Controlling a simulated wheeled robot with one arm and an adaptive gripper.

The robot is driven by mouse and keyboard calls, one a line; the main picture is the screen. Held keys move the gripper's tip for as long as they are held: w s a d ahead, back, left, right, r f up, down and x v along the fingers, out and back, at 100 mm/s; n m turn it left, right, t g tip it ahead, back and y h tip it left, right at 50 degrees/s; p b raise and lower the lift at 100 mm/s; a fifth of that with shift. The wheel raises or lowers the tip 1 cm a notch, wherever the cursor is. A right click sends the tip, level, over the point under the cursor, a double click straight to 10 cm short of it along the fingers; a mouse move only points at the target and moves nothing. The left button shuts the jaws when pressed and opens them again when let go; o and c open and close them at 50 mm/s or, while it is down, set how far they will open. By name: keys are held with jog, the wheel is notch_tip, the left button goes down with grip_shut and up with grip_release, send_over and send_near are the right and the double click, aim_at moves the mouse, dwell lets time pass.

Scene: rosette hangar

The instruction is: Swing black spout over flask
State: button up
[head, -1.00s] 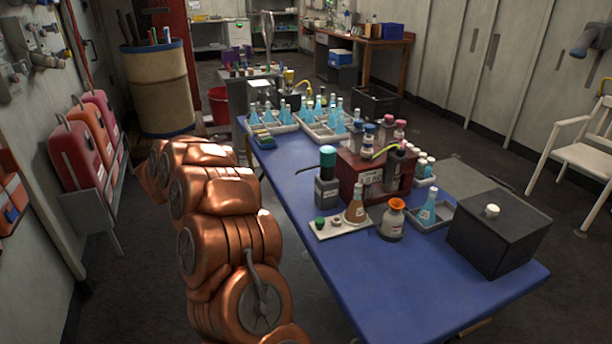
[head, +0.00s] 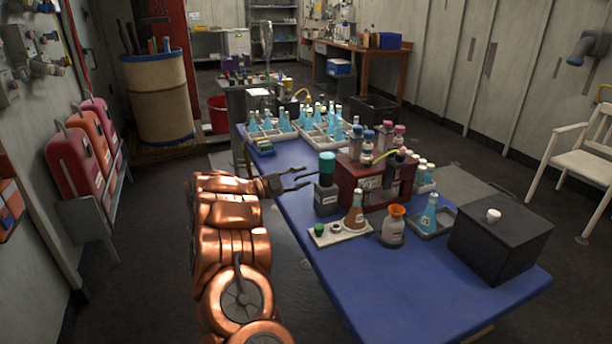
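A grey bottle (head: 326,198) with a teal dispenser top (head: 327,163) stands on the blue table near its left edge. Its thin black spout, which pointed left earlier, is hard to tell apart from my dark gripper fingers now. A conical flask with brown liquid (head: 354,213) stands upright on a white tray (head: 342,236), in front and to the right of the bottle. My gripper (head: 309,179) is just left of the dispenser, its two fingers spread and pointing right toward it. I cannot tell whether they touch the spout.
A dark red rack (head: 368,192) with bottles stands right behind the flask. A small bottle with an orange funnel (head: 393,226), a blue flask in a grey tray (head: 430,215) and a black box (head: 499,238) stand to the right. The blue table's front (head: 400,295) is clear.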

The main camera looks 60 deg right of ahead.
jog(key=shift+x, duration=1.15)
jog(key=shift+c, duration=0.2)
grip_shut()
